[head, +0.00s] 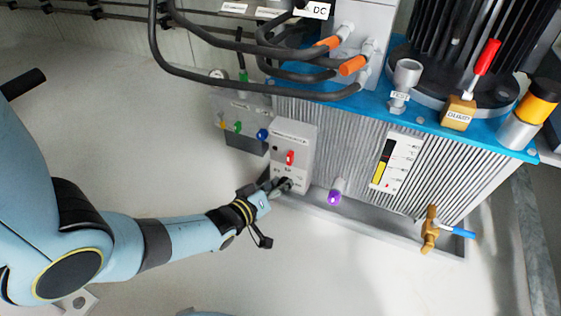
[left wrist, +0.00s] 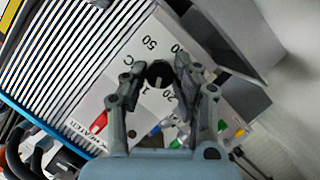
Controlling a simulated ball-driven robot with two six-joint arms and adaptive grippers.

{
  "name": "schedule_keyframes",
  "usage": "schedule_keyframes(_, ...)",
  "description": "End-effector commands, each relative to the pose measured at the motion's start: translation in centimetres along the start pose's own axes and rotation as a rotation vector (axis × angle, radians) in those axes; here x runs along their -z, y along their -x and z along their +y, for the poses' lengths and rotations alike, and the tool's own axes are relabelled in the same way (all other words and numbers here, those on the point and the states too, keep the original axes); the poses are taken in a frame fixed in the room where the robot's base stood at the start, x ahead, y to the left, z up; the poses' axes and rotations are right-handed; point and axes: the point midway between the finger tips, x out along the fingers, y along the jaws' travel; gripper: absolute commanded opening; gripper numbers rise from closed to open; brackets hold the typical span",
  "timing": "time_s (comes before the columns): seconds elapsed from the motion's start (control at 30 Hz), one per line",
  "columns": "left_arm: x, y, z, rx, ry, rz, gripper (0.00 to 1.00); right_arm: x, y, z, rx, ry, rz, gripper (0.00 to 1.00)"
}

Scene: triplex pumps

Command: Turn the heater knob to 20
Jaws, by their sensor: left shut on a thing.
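The heater box (head: 293,143) is a light grey box on the front of the ribbed tank, with a red switch (head: 290,157) on its face. The dark round heater knob (left wrist: 159,74) shows in the left wrist view between the fingers, with a pale pointer mark on its lower part. Printed scale marks, including 50 and 20, surround it and are partly covered by the fingers. My left gripper (head: 284,185) is at the lower part of the box, its fingers shut on the knob. The exact pointer reading cannot be told. My right gripper is not in view.
A purple-capped fitting (head: 335,195) and a brass valve with a blue handle (head: 431,230) stick out to the right. A grey block with coloured knobs (head: 240,118) sits left of the box. Black hoses (head: 250,85) hang above. The pale floor at left is clear.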

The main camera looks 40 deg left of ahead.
Motion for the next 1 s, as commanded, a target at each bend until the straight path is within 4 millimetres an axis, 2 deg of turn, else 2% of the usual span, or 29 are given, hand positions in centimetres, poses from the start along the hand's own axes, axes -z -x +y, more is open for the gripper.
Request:
schedule_keyframes(0.4, -0.07, -0.02, -0.31, -0.135, 0.336, -0.001, 0.00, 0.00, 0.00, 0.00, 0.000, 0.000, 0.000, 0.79)
schedule_keyframes(1.0, -0.03, 0.04, -0.27, -0.195, 0.479, 0.001, 0.00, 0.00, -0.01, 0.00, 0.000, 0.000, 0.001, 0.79)
